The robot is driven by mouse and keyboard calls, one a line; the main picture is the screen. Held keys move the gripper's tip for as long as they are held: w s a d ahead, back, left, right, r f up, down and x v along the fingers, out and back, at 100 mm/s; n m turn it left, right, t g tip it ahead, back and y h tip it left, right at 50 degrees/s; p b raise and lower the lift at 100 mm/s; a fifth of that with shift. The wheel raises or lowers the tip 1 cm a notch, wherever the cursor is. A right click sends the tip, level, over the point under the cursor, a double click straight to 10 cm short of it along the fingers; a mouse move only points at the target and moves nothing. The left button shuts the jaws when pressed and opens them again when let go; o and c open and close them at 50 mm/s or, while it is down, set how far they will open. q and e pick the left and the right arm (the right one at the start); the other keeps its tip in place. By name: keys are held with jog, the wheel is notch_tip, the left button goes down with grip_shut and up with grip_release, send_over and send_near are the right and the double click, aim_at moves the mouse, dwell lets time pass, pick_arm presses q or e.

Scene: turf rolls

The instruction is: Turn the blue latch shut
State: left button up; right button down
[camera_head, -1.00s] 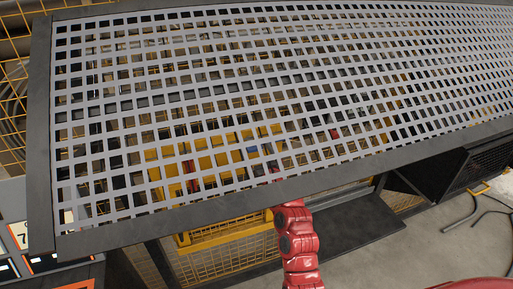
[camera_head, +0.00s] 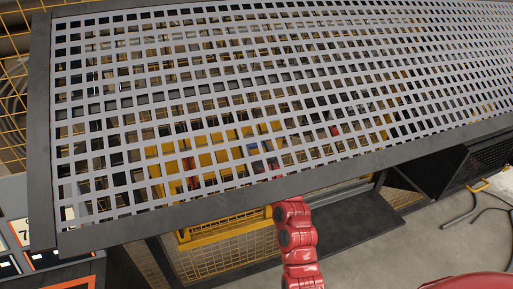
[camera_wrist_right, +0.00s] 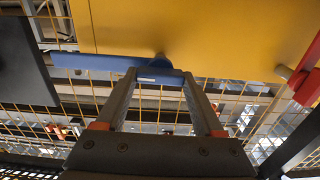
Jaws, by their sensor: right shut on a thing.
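The blue latch (camera_wrist_right: 95,62) is a flat bar at the lower edge of a yellow panel (camera_wrist_right: 200,25) in the right wrist view. It extends left from a round pivot at the panel's edge. My right gripper (camera_wrist_right: 160,77) is shut on the latch's end near that pivot, with a finger on either side. In the head view my red right arm (camera_head: 298,240) reaches under a perforated grey top (camera_head: 350,85), which largely hides the gripper and latch. My left gripper is not in view.
A red part (camera_wrist_right: 308,82) sticks out at the yellow panel's right side. A dark plate (camera_wrist_right: 22,62) stands at the left of the wrist view. Yellow wire mesh (camera_wrist_right: 150,100) lies behind the fingers. The perforated top's dark frame (camera_head: 200,211) is close above my arm.

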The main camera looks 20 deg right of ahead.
dwell(0.4)
jog(key=shift+d+f+m+b, duration=0.1)
jog(key=shift+m+b, duration=0.5)
jog(key=shift+m, duration=3.85)
jog(key=shift+d+m+b, duration=0.1)
jog(key=shift+m+b, duration=0.5)
jog(key=shift+m, duration=3.85)
grip_release()
